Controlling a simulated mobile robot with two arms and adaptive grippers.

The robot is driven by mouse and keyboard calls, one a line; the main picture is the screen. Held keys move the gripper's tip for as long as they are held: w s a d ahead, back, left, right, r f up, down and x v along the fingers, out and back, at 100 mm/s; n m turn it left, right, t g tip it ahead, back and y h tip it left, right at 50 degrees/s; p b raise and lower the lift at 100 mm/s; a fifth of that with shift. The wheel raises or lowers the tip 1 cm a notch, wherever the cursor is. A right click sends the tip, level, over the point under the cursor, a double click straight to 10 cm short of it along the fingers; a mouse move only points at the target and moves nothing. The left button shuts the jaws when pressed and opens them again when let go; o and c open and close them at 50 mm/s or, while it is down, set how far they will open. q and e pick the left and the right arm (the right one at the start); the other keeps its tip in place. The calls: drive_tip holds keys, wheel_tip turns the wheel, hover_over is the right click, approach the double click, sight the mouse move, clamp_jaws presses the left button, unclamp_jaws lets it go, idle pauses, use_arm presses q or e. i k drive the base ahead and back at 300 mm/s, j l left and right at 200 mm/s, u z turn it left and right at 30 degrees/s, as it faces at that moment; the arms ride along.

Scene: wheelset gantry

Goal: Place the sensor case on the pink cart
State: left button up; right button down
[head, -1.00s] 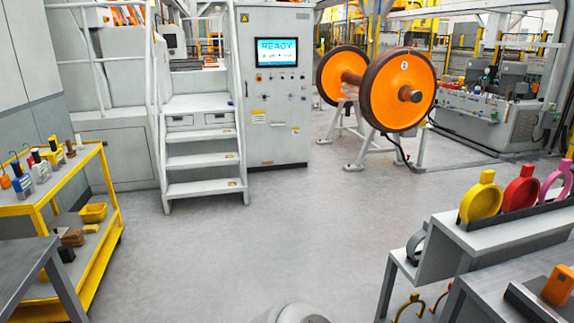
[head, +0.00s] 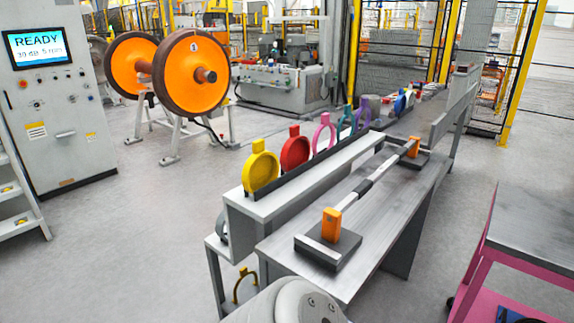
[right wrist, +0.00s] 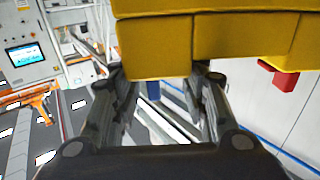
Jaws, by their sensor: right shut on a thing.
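The pink cart (head: 480,262) stands at the right edge of the head view, with a bare grey top (head: 535,228) and part of a lower shelf showing. In the right wrist view a yellow block-like case (right wrist: 155,48), which I take to be the sensor case, fills the top of the picture. My right gripper (right wrist: 160,88) is shut on it, with the dark fingers reaching up to its lower part. The case runs out of the picture, so its full shape is hidden. Neither gripper shows in the head view.
A grey workbench (head: 390,215) carries a bar on orange-topped blocks (head: 331,226). Beside it a rack holds coloured rings, including a yellow one (head: 261,172). An orange wheelset (head: 190,72) stands behind. Open floor lies between the bench and the pink cart.

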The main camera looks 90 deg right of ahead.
sight(548, 232)
drive_tip(key=z, duration=3.65)
drive_tip(key=i+l+z, duration=0.3)
drive_tip(key=i, duration=0.3)
drive_tip(key=i+z, duration=0.3)
drive_tip(key=i, duration=1.15)
